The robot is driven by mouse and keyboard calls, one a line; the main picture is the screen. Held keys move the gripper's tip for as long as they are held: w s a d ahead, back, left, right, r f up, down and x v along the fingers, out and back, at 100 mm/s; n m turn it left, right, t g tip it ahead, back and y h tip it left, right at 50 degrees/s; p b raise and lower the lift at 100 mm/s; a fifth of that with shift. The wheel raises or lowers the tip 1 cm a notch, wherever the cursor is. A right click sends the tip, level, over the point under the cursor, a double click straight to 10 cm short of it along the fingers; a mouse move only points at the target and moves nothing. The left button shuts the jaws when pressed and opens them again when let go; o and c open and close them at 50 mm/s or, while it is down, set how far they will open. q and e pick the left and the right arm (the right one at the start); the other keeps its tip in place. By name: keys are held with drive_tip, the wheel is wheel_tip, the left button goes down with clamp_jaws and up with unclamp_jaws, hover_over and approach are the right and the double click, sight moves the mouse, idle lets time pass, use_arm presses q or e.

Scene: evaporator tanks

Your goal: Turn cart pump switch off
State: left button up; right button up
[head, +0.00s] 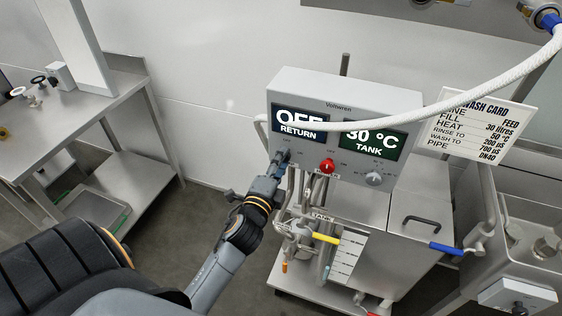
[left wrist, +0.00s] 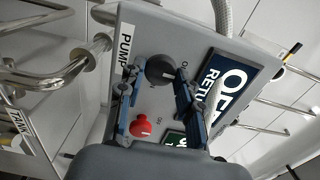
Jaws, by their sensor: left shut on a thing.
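The pump switch (left wrist: 160,69) is a dark round knob beside the "PUMP" label (left wrist: 124,50) on the cart's grey control box (head: 345,90). My left gripper (head: 284,157) reaches the lower left of the box face. In the left wrist view, the left gripper (left wrist: 161,80) has a finger on either side of the knob and is shut on it. In the head view the gripper mostly hides the knob. The left display (head: 299,122) reads "OFF RETURN". The right display (head: 373,140) reads "30 °C TANK". My right gripper is not in view.
A red knob (head: 327,166) and a grey dial (head: 374,179) sit right of the switch. A white hose (head: 450,103) crosses before the box. Pipes and a yellow-handled valve (head: 325,238) lie below. A steel table (head: 90,103) stands at left, with open floor between.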

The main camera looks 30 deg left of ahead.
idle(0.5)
use_arm(q)
drive_tip(key=o, duration=1.1)
drive_tip(key=v, duration=1.2)
